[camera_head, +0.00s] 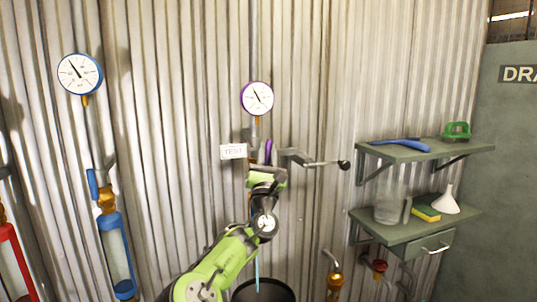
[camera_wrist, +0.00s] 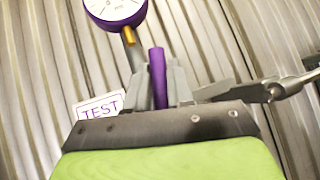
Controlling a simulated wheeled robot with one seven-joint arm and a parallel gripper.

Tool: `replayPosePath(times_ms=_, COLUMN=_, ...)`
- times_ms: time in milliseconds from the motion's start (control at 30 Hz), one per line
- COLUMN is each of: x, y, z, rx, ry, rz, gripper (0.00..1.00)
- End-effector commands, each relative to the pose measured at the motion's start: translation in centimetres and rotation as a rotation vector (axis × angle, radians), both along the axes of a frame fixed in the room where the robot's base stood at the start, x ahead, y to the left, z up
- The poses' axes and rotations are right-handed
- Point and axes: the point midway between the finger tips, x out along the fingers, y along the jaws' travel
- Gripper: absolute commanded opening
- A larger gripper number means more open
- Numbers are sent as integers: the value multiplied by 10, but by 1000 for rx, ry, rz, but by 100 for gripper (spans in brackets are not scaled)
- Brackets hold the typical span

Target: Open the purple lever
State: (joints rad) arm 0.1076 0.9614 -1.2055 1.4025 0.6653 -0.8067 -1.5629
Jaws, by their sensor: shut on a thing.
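The purple lever (camera_wrist: 157,75) stands upright between the grey fingers of my gripper (camera_wrist: 160,92) in the wrist view. My gripper is shut on it. In the head view only a small part of the purple lever (camera_head: 268,151) shows above my gripper (camera_head: 266,158). My green arm hides the pipe below the lever. The purple-rimmed gauge (camera_head: 257,98) is on the wall above the lever, and its lower part also shows in the wrist view (camera_wrist: 115,10). A white TEST sign (camera_head: 233,151) hangs just left of the lever.
A grey bar with a dark knob (camera_head: 344,165) sticks out right of the lever. A blue lever (camera_head: 93,184) and blue-rimmed gauge (camera_head: 79,73) are at left. Two shelves (camera_head: 425,151) are at right. A black bucket (camera_head: 263,291) stands below my arm.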

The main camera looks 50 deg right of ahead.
Motion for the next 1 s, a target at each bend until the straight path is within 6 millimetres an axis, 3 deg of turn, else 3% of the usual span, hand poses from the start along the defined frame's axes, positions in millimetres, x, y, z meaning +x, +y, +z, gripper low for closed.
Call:
replayPosePath(times_ms=267, x=1, y=0, z=-1, rx=2, ry=2, rz=2, gripper=0)
replayPosePath(times_ms=300, x=1, y=0, z=-2, rx=2, ry=2, rz=2, gripper=23)
replayPosePath(times_ms=433, x=1, y=0, z=-1, rx=1, ry=1, rz=2, gripper=42)
replayPosePath(times_ms=767, x=-2, y=3, z=-4, rx=0, ry=0, rz=0, gripper=42)
replayPosePath(times_ms=1000, x=-26, y=36, z=-47, rx=4, ry=3, rz=0, gripper=42)
